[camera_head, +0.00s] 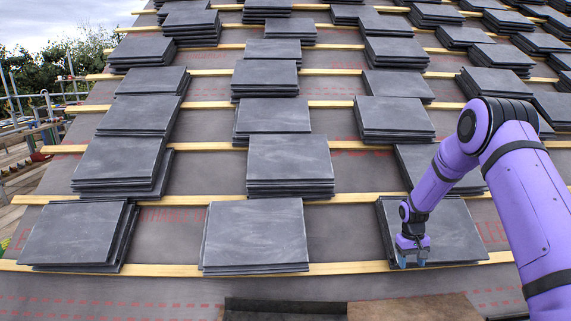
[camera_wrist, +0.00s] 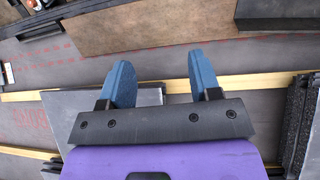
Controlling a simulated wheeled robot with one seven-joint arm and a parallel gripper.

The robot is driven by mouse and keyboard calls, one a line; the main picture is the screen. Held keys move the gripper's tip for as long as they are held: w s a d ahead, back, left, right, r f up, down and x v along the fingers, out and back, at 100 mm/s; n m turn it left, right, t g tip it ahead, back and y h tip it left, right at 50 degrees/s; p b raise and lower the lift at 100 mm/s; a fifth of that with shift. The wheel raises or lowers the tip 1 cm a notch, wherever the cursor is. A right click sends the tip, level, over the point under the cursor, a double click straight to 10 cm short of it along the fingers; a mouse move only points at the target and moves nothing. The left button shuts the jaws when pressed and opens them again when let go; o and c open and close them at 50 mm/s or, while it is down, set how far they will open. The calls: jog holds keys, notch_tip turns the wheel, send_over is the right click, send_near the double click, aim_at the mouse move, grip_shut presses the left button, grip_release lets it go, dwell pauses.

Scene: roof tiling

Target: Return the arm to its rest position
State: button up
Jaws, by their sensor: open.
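My purple arm reaches in from the right in the head view. My gripper (camera_head: 412,262) is above the front edge of the right slate stack (camera_head: 455,225) in the lowest row. In the wrist view my gripper (camera_wrist: 158,80) shows two blue fingers spread apart with nothing between them. A wooden batten (camera_wrist: 260,82) and grey membrane (camera_wrist: 220,58) show beyond the fingertips. Whether the gripper touches the slates cannot be told.
More slate stacks stand in the lowest row at the middle (camera_head: 255,233) and left (camera_head: 75,233). Further stacks rise up the roof on wooden battens (camera_head: 345,267). A brown board (camera_head: 415,307) lies at the bottom. Scaffolding (camera_head: 40,110) stands at the left.

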jog(key=s+a+r+t, duration=0.15)
jog(key=s+r, duration=0.35)
jog(key=r, duration=0.6)
jog(key=s+a+r+t, duration=0.1)
jog(key=s+a+r, duration=0.25)
jog(key=r, duration=0.75)
jog(key=s+a+r+t, duration=0.1)
jog(key=s+r, duration=0.5)
jog(key=r, duration=0.6)
jog(key=s+a+r+t, duration=0.1)
jog(key=s+r, duration=0.1)
jog(key=s, duration=0.7)
jog(key=s+a+r+t, duration=0.1)
jog(key=s+a+r, duration=0.1)
jog(key=s, duration=0.7)
jog(key=s+a+r+t+y, duration=0.1)
jog(key=s+r, duration=0.3)
jog(key=s, duration=0.6)
jog(key=shift+a+r, duration=0.25)
jog(key=shift+a, duration=0.35)
jog(key=shift+t, duration=0.25)
